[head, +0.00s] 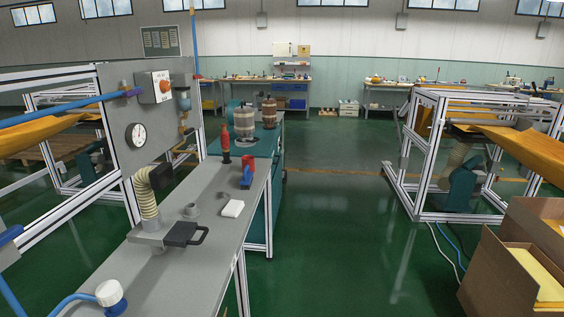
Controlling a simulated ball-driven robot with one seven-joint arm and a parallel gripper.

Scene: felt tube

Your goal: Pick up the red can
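A small red object (247,172) that may be the red can stands on the grey workbench (195,265), near its far right edge. A blue part (246,183) is at its lower side; I cannot tell whether the two are one thing. At this size I cannot make out which one is a can. My gripper is not in the head view.
A white block (232,208), grey fittings (191,210) and a dark handled part (184,234) lie on the bench. A gauge panel (150,125) borders its left. Open cardboard boxes (495,275) stand at lower right. Green floor (340,230) between is clear.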

